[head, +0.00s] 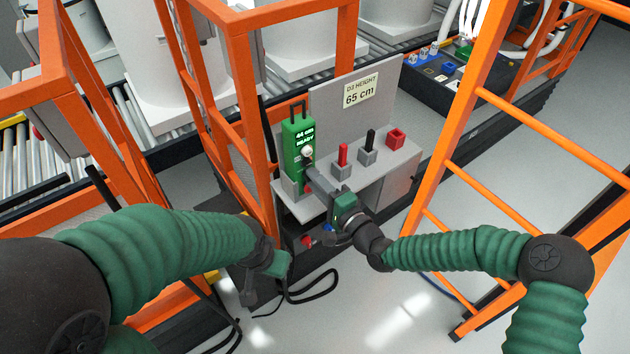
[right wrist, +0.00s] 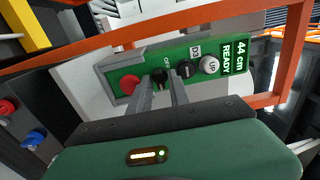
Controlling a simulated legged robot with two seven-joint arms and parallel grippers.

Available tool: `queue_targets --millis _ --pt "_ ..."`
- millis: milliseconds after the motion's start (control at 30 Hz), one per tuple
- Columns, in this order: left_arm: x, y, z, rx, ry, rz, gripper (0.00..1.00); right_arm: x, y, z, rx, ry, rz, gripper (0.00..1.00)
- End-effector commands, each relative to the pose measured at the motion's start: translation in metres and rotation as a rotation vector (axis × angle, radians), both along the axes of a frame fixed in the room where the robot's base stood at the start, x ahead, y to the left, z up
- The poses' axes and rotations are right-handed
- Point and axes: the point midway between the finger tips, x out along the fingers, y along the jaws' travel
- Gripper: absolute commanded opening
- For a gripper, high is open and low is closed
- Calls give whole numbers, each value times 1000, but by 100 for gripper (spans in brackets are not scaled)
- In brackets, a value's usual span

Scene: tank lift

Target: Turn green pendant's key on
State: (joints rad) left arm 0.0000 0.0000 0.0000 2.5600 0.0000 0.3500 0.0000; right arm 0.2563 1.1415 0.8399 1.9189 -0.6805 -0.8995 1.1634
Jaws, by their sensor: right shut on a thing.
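The green pendant (head: 298,140) stands upright in a holder on the grey console. My right gripper (head: 311,172) is at the pendant's lower front. In the wrist view its fingers (right wrist: 165,84) are shut on the key, partly hiding it. My left gripper (head: 270,277) hangs low left of the console; its jaws are unclear.
The console (head: 387,165) also bears a red lever (head: 343,154), a black lever (head: 369,140) and a red square socket (head: 396,138). A sign (head: 359,92) behind reads D3 HEIGHT 65 cm. Orange frames stand close on both sides. A black cable (head: 310,290) lies on the floor.

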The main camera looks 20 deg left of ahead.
Motion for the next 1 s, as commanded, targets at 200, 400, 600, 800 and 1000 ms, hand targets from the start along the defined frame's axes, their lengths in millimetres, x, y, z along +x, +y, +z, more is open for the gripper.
queue_targets --millis 200,400,600,800,1000 --pt "0 0 0 0 0 0 36 1 -2 -5 -7 8 -4 33" --pt "0 0 -1 0 0 0 36 0 -3 -4 -6 6 -4 33" --pt "0 0 -2 0 0 0 36 -19 -28 -4 -7 6 -4 33" --pt "0 0 -3 0 0 0 36 -56 -74 -4 -5 7 -5 33" --pt "0 0 -4 0 0 0 36 -88 -115 -3 -6 6 -5 33"
